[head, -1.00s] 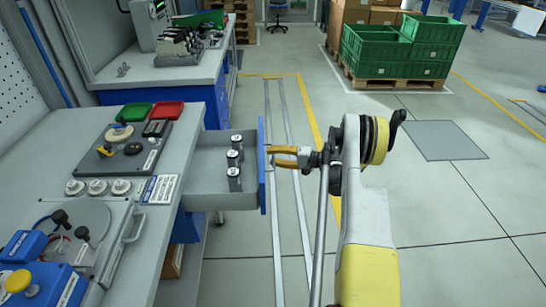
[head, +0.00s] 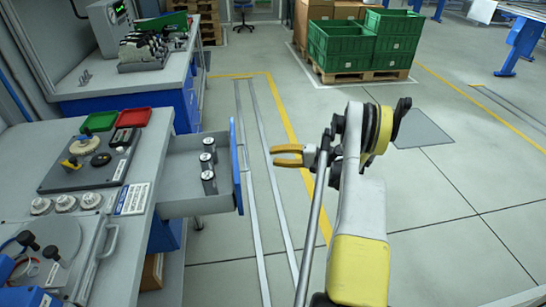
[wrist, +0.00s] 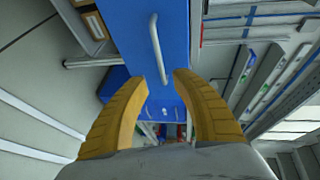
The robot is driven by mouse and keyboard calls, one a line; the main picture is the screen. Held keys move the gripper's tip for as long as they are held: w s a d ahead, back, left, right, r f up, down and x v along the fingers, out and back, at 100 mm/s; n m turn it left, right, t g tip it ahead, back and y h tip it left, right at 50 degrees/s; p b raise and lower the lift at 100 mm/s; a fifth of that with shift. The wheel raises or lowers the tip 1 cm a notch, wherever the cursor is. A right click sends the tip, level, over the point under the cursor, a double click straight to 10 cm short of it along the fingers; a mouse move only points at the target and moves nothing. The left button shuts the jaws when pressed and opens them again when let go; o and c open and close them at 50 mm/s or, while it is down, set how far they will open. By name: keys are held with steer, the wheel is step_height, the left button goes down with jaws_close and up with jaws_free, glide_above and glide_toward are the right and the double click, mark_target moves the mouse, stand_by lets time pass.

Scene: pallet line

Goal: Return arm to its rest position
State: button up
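My arm reaches up from the bottom right of the head view, and my gripper (head: 276,155) points left, over the floor to the right of the open drawer (head: 182,205). It is clear of the drawer's blue front. In the wrist view the two yellow fingers of my gripper (wrist: 161,82) stand apart with nothing between them. Beyond them the wrist view shows the blue drawer front and its white handle (wrist: 158,48).
Green crates (head: 340,45) stand on a pallet at the back. The floor (head: 450,220) right of my arm is free.

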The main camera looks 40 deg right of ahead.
stand_by(0.3)
steer(key=w+a+r+n+g+h, duration=0.1)
steer(key=w+a+r+n+g, duration=0.15)
steer(key=a+r, duration=0.75)
steer(key=w+a+r+n+g+h, duration=0.1)
steer(key=a+r+g+h, duration=0.15)
steer(key=a+r, duration=0.7)
steer(key=s+a+r+n+g+h, duration=0.2)
steer(key=s+a+r+n+h, duration=0.15)
steer(key=s+a, duration=1.35)
steer(key=s+a+f+n+t+h, duration=0.1)
steer(key=s+a+n, duration=0.1)
steer(key=s, duration=0.5)
steer(key=shift+s+a+n+h, duration=0.3)
steer(key=shift+s+n, duration=0.1)
steer(key=shift+n, duration=0.3)
